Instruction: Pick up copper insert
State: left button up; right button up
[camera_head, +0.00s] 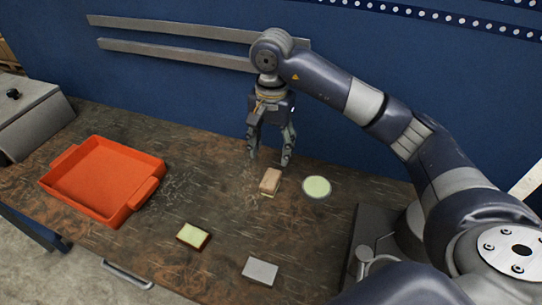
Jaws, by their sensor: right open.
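The copper insert (271,180) is a small tan, copper-toned block on the worn dark tabletop, near the middle of the view. Something thin and pale shows at its lower edge. My right gripper (269,161) points down just behind and above the block. Its two fingers are spread apart with nothing between them. Whether the fingertips touch the table or block cannot be told. My left gripper is not in view.
A pale green disc (316,187) lies just right of the block. A yellow-green block (193,236) and a grey block (260,271) lie nearer the front. An orange tray (103,180) stands at left. A blue wall (180,75) closes off the back.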

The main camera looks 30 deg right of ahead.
aim_at(192, 235)
jog(key=k+j, duration=0.5)
jog(key=k, duration=0.2)
jog(key=k+j, duration=0.5)
jog(key=k, duration=0.15)
